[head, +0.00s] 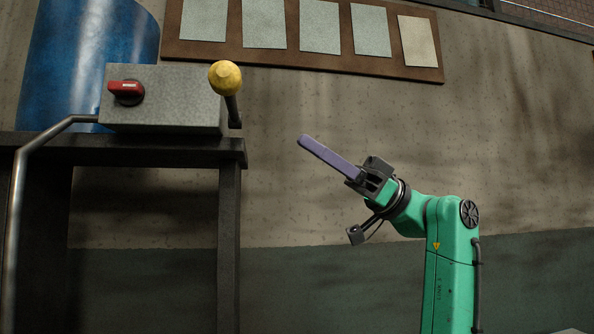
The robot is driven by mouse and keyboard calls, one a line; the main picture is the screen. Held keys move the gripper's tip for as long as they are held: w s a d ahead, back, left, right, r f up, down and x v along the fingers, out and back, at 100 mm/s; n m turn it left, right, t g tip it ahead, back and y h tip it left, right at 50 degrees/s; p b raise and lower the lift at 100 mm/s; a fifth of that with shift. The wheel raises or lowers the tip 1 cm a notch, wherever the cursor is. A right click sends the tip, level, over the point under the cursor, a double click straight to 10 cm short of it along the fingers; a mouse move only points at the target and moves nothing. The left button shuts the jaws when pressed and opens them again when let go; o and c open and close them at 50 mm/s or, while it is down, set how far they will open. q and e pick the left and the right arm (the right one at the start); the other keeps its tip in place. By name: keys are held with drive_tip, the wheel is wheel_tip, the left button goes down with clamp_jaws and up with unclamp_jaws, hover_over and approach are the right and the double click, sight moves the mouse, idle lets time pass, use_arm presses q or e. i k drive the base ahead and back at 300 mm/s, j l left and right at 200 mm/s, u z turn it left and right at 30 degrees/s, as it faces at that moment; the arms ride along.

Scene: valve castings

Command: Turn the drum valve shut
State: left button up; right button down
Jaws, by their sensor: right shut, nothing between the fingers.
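A blue drum (85,50) stands at the upper left, behind a grey box; its top is cut off by the frame. The box (175,92) has a red handle (126,90) on a dark round base on its front. A lever with a yellow knob (225,77) is at the box's right end. I cannot tell whether either of these is the drum valve, and no other valve shows on the drum. My right gripper (303,140) is shut and empty, its purple fingers pointing up and left, in front of the wall and right of the knob. My left gripper is out of view.
The box rests on a dark table (180,148). A bent metal pipe (22,190) runs from the box's left side down past the table. A brown board (310,60) with several pale sheets hangs on the wall. The space between knob and right gripper looks clear.

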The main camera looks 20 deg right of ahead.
sight(129, 92)
drive_tip(key=k+j, duration=0.3)
drive_tip(key=k, duration=0.15)
drive_tip(key=k+j, duration=0.65)
drive_tip(key=k, duration=0.25)
